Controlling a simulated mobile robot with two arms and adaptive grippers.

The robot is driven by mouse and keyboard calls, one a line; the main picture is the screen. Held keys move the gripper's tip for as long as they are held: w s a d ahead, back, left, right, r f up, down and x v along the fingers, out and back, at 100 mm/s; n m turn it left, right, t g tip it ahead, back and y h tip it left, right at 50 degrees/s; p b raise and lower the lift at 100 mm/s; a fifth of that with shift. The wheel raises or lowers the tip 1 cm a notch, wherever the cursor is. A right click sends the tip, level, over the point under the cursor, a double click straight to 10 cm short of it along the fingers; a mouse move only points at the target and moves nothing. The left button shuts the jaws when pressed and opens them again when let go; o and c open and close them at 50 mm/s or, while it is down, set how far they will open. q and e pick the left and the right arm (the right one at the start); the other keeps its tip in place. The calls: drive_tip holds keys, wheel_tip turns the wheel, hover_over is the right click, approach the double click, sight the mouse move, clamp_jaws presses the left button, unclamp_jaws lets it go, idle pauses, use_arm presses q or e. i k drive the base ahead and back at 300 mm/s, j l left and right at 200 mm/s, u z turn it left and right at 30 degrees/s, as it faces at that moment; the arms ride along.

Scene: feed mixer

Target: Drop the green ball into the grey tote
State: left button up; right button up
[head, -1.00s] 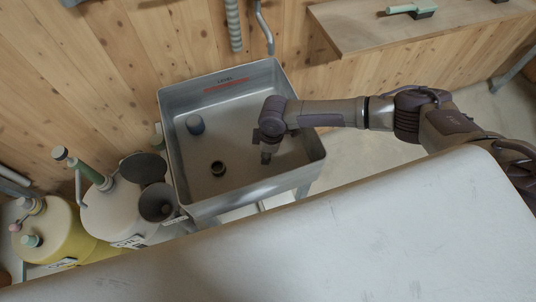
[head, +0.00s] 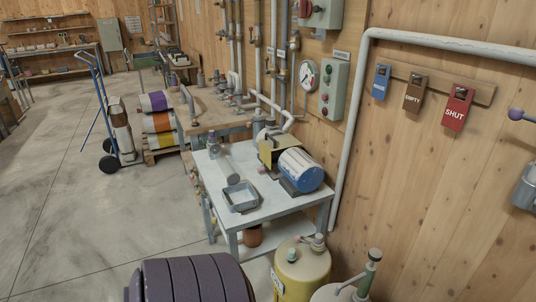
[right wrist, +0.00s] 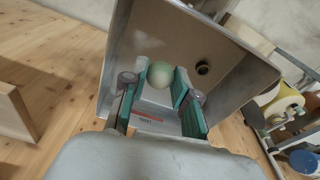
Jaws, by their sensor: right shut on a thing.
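In the right wrist view, a pale green ball (right wrist: 160,74) sits between the teal pads of my right gripper (right wrist: 161,84). The gripper is shut on it. Behind the ball is the inside of a big grey metal basin (right wrist: 226,88) with a dark drain and a red-striped label; I cannot tell if this is the grey tote. The ball's height above the basin floor is hard to judge. In the head view, a small grey open tray (head: 240,197) stands on a light table. Neither gripper shows in the head view.
The light table (head: 275,199) also holds a blue and white drum (head: 301,170). A yellow vessel (head: 302,270) stands in front of it. A hand truck (head: 122,140) and stacked sacks stand farther back. The concrete floor (head: 60,220) at left is clear.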

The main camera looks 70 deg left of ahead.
sight(243, 200)
drive_tip(key=u, duration=2.35)
